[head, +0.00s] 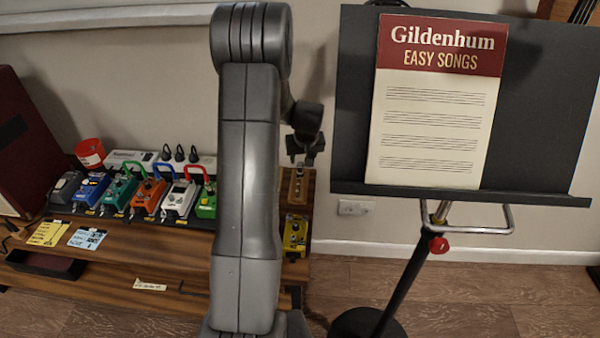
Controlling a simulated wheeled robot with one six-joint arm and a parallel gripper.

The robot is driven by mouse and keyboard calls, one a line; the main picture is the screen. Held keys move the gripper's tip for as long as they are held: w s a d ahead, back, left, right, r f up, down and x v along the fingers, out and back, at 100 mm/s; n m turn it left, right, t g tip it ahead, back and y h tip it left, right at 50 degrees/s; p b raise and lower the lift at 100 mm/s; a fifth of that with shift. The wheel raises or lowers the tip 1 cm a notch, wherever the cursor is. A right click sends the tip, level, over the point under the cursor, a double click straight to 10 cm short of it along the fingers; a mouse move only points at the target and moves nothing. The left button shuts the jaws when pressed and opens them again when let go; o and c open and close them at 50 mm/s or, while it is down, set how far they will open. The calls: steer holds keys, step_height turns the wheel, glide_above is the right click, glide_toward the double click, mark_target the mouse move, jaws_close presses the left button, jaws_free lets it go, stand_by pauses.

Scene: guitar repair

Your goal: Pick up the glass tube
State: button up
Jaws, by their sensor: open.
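My gripper (304,158) is small in the head view, just right of my large grey arm, with its jaws open. It is above the right end of the wooden bench (165,262), over a narrow wooden block (298,186). I cannot make out a glass tube anywhere in this view. My arm hides part of the bench behind it. Nothing is visible between the jaws.
Coloured pedals, including an orange one (149,194), line the bench left of my arm. A red cup (90,153) stands behind them. A yellow pedal (295,234) sits below my gripper. A music stand (534,110) holding a songbook (435,120) stands at right.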

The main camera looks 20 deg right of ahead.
mark_target(301, 164)
steer(key=shift+x, duration=1.15)
steer(key=shift+w+b+x, duration=0.2)
steer(key=shift+b+x, duration=0.4)
steer(key=shift+x, duration=2.1)
steer(key=shift+a+r, duration=0.1)
steer(key=c, duration=0.9)
